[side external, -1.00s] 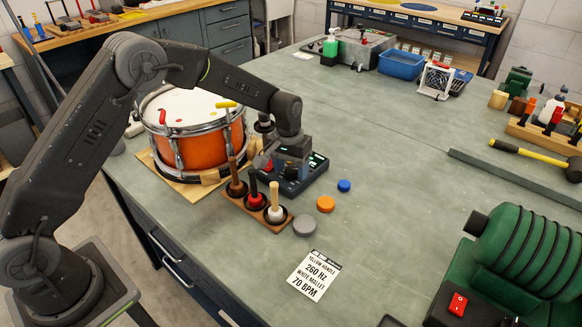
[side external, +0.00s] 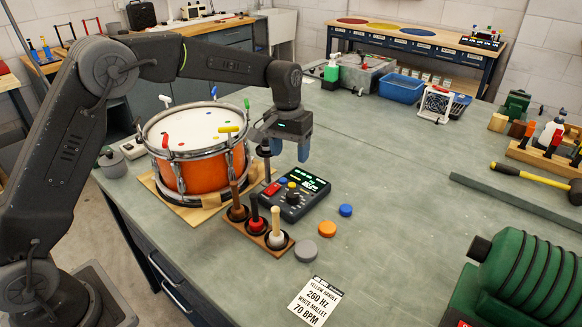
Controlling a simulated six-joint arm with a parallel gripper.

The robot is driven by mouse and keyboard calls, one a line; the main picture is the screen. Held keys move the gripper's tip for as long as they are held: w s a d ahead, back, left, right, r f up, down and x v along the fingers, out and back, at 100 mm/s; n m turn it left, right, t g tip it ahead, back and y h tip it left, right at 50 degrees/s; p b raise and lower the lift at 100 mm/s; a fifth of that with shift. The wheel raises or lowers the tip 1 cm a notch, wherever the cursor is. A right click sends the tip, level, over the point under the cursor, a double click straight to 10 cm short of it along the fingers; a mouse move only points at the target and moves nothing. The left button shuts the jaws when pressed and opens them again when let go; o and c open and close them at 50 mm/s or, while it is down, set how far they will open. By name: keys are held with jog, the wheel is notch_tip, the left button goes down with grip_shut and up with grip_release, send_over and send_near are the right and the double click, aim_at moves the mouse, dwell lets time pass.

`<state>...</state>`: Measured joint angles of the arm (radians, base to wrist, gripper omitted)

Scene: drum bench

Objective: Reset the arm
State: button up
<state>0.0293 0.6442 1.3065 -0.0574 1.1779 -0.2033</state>
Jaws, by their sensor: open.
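My gripper (side external: 286,150) is open and empty, pointing down above the bench between the orange drum (side external: 195,165) and the dark control box (side external: 295,192). Its two blue-grey fingers are apart, and a dark post-like part shows below the left one; I cannot tell whether they touch. The control box has a lit display, a red button and a knob.
A wooden rack (side external: 256,232) holds three mallets in front of the drum. Grey, orange and blue discs (side external: 327,229) lie to its right, near a printed card (side external: 315,300). A green ribbed machine (side external: 530,265) stands at the right front. The middle bench is clear.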

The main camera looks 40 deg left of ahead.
jog(key=shift+r, duration=0.65)
jog(key=s+a+r+m+t, duration=0.1)
jog(key=s+r, duration=0.5)
jog(key=s, duration=0.2)
jog(key=s+a+r+t, duration=0.1)
jog(key=s+r+t, duration=0.1)
jog(key=s+r, duration=0.45)
jog(key=s+f+m+t, duration=0.1)
jog(key=s+f, duration=0.3)
jog(key=s, duration=1.3)
jog(key=shift+s+a+f+t+y, duration=0.2)
jog(key=shift+s+t+y, duration=0.1)
jog(key=shift+t, duration=0.4)
